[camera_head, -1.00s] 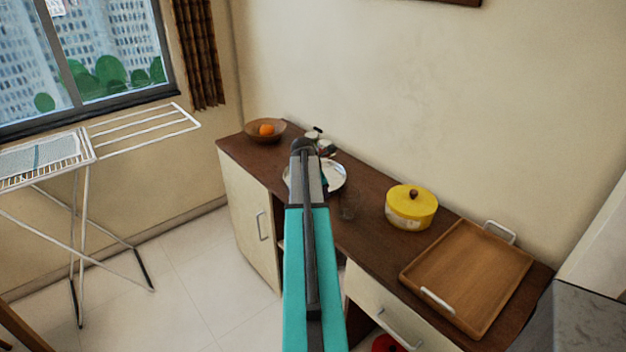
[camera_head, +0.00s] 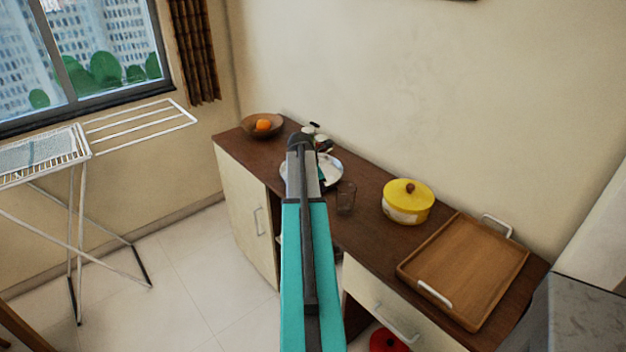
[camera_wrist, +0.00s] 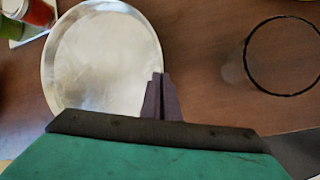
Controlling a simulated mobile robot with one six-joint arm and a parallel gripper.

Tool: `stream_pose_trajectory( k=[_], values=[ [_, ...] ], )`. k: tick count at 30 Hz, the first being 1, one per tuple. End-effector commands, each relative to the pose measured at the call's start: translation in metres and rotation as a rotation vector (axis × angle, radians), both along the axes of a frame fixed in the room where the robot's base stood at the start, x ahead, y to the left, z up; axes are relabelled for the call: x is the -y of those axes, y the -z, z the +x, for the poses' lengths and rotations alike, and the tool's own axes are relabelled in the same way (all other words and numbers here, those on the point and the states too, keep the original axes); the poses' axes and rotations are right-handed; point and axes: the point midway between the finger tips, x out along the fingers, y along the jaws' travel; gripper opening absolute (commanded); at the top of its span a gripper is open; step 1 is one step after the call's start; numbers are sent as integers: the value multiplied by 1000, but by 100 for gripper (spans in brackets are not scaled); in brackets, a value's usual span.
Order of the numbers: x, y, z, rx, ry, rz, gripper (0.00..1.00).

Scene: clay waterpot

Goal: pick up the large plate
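The large plate (camera_head: 333,168) is a round, shiny silver-white plate at the far part of the brown counter, partly hidden behind my arm. In the wrist view the plate (camera_wrist: 105,58) fills the upper left, and its lower part is hidden by my gripper body. The two dark fingers of my gripper (camera_wrist: 163,78) are close together at the plate's right rim. The rim runs in between the fingertips, so the gripper looks shut on it. I cannot tell whether the plate is clear of the counter. In the head view the fingertips are mostly hidden.
A clear glass (camera_head: 346,198) stands just right of the plate; its round rim also shows in the wrist view (camera_wrist: 247,60). Small jars (camera_head: 322,143) stand behind the plate. A fruit bowl (camera_head: 252,131), a yellow pot (camera_head: 407,203) and a wooden tray (camera_head: 468,265) share the counter.

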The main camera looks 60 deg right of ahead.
Motion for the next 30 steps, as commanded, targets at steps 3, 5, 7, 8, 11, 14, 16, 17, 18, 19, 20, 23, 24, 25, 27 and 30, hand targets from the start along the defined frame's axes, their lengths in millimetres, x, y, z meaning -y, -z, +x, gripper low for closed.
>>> stream_pose_trajectory(
  k=[3,5,7,8,11,14,16,17,18,19,20,23,24,25,27,30],
  values=[
    [0,-1,0,1,0,-1,0],
    [0,-3,0,0,0,-1,0],
    [0,-5,0,1,1,-1,0],
    [1,-7,0,1,1,-1,0],
    [1,-14,0,1,0,-2,0],
    [1,-24,0,1,0,-2,0],
    [1,-32,0,2,1,-3,0],
    [1,-36,0,2,1,-3,0],
    [1,-41,0,2,1,-3,0],
    [1,-45,0,2,1,-3,0],
    [1,-49,0,2,1,-3,0],
    [1,-62,0,2,0,-3,0],
    [1,-68,0,2,0,-3,0],
    [1,-71,0,1,0,-2,0],
    [1,-79,0,2,1,-3,0],
    [1,-89,0,2,1,-2,0]
  ],
)
